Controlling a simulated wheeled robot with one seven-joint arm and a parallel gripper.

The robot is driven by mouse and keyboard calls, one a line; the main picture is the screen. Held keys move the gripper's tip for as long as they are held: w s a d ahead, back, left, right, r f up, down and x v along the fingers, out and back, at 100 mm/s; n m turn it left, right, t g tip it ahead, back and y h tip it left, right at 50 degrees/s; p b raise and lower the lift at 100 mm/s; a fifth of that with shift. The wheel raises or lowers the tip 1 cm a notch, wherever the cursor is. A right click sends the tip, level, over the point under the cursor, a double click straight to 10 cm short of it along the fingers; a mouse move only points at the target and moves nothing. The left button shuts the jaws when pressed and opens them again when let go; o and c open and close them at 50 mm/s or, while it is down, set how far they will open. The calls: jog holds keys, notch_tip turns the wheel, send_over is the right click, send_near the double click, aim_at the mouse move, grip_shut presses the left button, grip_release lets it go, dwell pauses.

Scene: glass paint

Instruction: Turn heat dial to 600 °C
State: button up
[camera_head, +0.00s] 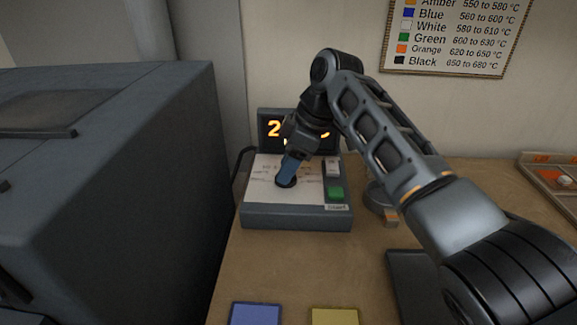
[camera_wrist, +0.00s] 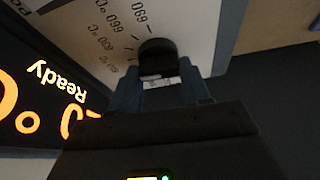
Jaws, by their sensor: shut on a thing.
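The heat dial (camera_head: 286,181) is a round black knob on the white face of a grey control box (camera_head: 296,217). My gripper (camera_head: 290,170) reaches down to it from above and is shut on it. In the wrist view the dial (camera_wrist: 157,50) sits between the two blue-grey fingers of my gripper (camera_wrist: 160,80). Printed temperature marks, among them 660 °C, surround the dial there. The orange display (camera_head: 273,129) is partly hidden by my arm; a "2" shows at its left. In the wrist view the display (camera_wrist: 40,100) reads "Ready" with part of a number.
A green button (camera_head: 335,194) and a light switch (camera_head: 332,168) are right of the dial. A large grey furnace-like box (camera_head: 120,170) stands left. A wall chart (camera_head: 455,38) lists colours and temperatures. Blue (camera_head: 255,314) and yellow (camera_head: 334,316) pieces lie at the front.

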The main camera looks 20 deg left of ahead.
aim_at(302, 182)
jog(key=shift+n, duration=0.5)
jog(key=o, duration=1.1)
jog(key=shift+c, duration=0.2)
jog(key=shift+r, duration=0.1)
jog(key=b+v, duration=0.1)
jog(key=v, duration=0.6)
jog(key=shift+r, duration=0.3)
jog(key=shift+w+d, duration=0.1)
jog(key=shift+w, duration=0.05)
